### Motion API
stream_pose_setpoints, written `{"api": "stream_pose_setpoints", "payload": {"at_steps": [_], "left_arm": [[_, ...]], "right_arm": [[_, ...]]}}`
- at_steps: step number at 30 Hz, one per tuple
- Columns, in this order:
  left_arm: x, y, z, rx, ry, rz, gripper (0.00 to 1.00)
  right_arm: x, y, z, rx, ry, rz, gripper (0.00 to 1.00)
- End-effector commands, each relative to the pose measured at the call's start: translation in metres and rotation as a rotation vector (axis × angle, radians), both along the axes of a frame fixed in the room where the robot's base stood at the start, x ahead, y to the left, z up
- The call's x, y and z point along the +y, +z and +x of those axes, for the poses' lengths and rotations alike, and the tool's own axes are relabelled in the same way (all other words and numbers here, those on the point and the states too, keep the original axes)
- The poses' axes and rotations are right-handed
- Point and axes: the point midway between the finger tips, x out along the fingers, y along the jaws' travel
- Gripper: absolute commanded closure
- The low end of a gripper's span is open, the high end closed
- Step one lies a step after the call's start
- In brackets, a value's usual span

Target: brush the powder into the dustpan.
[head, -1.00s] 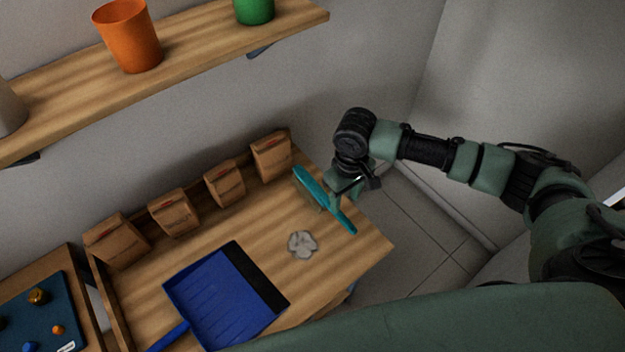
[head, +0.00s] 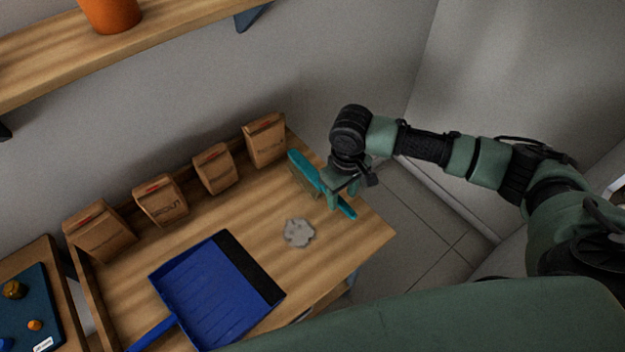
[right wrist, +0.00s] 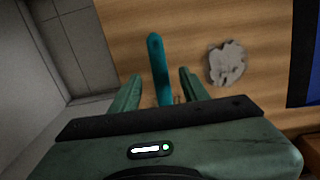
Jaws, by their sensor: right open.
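The teal brush (head: 304,170) lies on the wooden table near its far right edge. My right gripper (head: 341,196) is over the brush's handle. In the right wrist view the open fingers of my right gripper (right wrist: 160,88) stand on either side of the teal handle (right wrist: 157,62), with gaps on both sides. The grey powder (head: 298,232) is a small pile on the table in front of the brush; it also shows in the right wrist view (right wrist: 227,64). The blue dustpan (head: 205,295) lies left of the powder, its dark lip facing the pile. My left gripper is not in view.
Several brown paper bags (head: 213,170) stand along the table's back edge by the wall. A shelf (head: 180,32) with an orange cup (head: 112,12) hangs above. A dark blue board (head: 30,315) lies at lower left. The table (head: 350,242) is bare around the powder.

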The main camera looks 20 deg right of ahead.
Motion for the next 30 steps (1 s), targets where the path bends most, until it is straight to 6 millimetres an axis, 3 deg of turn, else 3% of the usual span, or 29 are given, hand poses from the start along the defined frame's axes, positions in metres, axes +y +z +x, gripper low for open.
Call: {"api": "stream_pose_setpoints", "payload": {"at_steps": [6, 16, 17, 21, 22, 30], "left_arm": [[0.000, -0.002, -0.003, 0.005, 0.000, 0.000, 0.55], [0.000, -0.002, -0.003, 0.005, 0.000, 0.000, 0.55], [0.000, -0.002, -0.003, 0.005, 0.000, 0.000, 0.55], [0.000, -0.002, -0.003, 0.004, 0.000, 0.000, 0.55], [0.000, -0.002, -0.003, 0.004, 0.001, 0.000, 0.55], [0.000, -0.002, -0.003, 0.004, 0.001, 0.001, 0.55]], "right_arm": [[0.001, -0.023, 0.000, 0.002, -0.002, 0.002, 0.55], [0.001, -0.026, 0.000, 0.001, 0.000, 0.002, 0.55], [0.001, -0.026, 0.000, 0.001, 0.000, 0.002, 0.57], [0.001, -0.026, 0.000, 0.001, 0.000, 0.002, 0.96], [0.001, -0.026, 0.000, 0.001, 0.000, 0.002, 1.00], [0.001, -0.026, 0.000, 0.000, 0.000, 0.001, 1.00]]}}
